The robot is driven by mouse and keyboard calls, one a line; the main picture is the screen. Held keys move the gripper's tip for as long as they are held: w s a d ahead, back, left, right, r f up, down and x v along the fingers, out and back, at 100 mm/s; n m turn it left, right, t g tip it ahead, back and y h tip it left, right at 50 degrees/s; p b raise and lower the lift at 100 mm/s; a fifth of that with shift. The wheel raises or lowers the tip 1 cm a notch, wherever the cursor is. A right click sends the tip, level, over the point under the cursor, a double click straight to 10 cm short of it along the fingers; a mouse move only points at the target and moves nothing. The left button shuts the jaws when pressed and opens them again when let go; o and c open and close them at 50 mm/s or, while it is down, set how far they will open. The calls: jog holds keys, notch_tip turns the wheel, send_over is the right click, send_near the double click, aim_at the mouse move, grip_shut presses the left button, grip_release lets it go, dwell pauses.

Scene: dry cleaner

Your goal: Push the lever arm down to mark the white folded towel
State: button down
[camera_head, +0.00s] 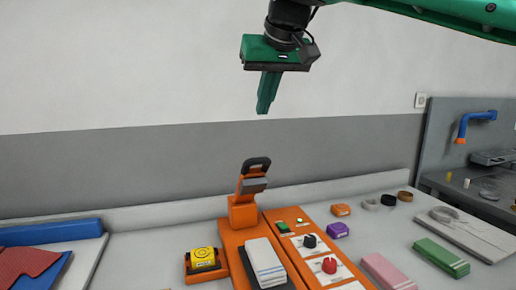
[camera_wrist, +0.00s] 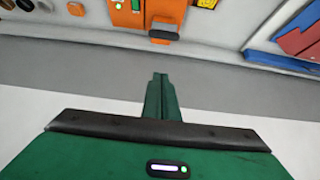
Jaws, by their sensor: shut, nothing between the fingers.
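The orange marking press (camera_head: 233,252) stands on the counter. Its lever arm (camera_head: 254,178) is raised, with a black handle at its top; the lever's end (camera_wrist: 163,33) also shows at the top of the wrist view. The white folded towel (camera_head: 266,262) with grey stripes lies on a dark pad on the press base. My gripper (camera_head: 264,108) is high above the press, against the wall, pointing down, with its green fingers shut and empty. It also shows in the wrist view (camera_wrist: 160,76), apart from the lever.
A control panel (camera_head: 315,252) with knobs is right of the press. A yellow roll (camera_head: 204,257) sits in an orange holder at left. Pink (camera_head: 388,272) and green (camera_head: 441,257) folded cloths lie at right. The air between gripper and lever looks clear.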

dwell(0.3)
jog(key=w+f, duration=0.1)
jog(key=f, duration=0.2)
jog(key=w+a+f, duration=0.1)
jog(key=f, duration=0.2)
jog(key=w+f, duration=0.2)
jog(key=f, duration=0.2)
jog(key=shift+a, duration=0.15)
jog(key=shift+s+f, duration=0.2)
jog(key=shift+f, duration=0.2)
